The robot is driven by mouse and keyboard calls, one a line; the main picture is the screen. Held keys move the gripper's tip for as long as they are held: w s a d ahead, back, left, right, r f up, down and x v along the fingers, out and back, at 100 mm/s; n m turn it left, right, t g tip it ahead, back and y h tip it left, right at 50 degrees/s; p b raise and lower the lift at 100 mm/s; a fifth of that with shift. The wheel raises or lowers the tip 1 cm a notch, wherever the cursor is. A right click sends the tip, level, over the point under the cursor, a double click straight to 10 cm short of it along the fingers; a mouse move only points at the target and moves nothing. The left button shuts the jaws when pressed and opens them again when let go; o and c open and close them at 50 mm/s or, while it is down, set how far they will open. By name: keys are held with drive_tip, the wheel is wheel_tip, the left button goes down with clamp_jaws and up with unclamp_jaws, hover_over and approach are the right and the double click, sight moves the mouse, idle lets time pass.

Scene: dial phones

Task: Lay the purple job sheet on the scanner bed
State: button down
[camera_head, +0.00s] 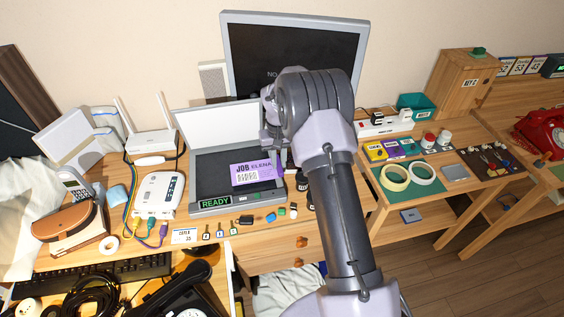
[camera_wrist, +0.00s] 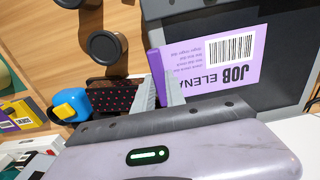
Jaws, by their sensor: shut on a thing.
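The purple job sheet (camera_head: 257,172), marked JOB ELENA with a barcode, is over the right part of the dark scanner bed (camera_head: 207,168). It also shows in the wrist view (camera_wrist: 212,67), with a thicker purple strip along its near edge. My gripper (camera_head: 281,157) is at the sheet's right side; in the wrist view its fingers (camera_wrist: 162,82) are shut on that strip. The scanner's pale lid (camera_head: 218,127) stands open behind the bed. I cannot tell whether the sheet touches the bed. My arm hides part of the scanner's right side.
A green READY display (camera_head: 215,201) is on the scanner's front rim. A monitor (camera_head: 240,45) stands behind. A white router (camera_head: 158,195) with cables is left of the scanner. Small blocks and dark round pots (camera_wrist: 107,45) lie close to the scanner's front and right.

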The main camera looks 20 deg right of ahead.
drive_tip(key=shift+f+b, duration=0.3)
drive_tip(key=shift+f, duration=0.5)
drive_tip(key=c, duration=1.3)
unclamp_jaws()
